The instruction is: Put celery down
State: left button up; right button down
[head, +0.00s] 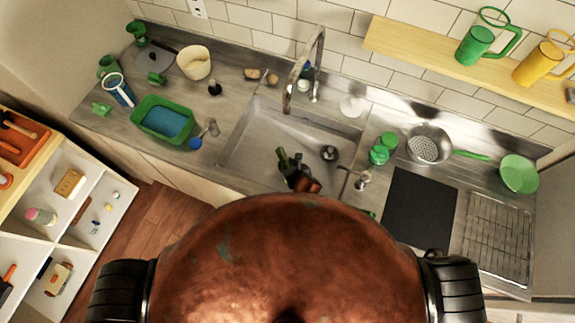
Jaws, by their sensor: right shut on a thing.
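My right gripper (294,170) shows small and dark over the front part of the sink, with a copper-coloured arm part just behind it. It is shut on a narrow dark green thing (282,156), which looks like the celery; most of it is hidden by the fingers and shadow. The gripper is over the sink basin (255,150), left of the drain. I cannot tell how high it is above the basin floor. My left gripper is not in view.
A green tub (162,118) with blue inside stands left of the sink. The faucet (305,68) arches over the sink's back. Green jars (380,155), a colander (428,144), a black mat (419,206), a wire rack (497,240) and a green bowl (519,174) are to the right.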

jog(key=c, duration=1.6)
grip_release()
jog(key=p+v, duration=0.1)
jog(key=v, duration=1.1)
jog(key=shift+s+r, duration=0.1)
jog(key=shift+a, duration=0.1)
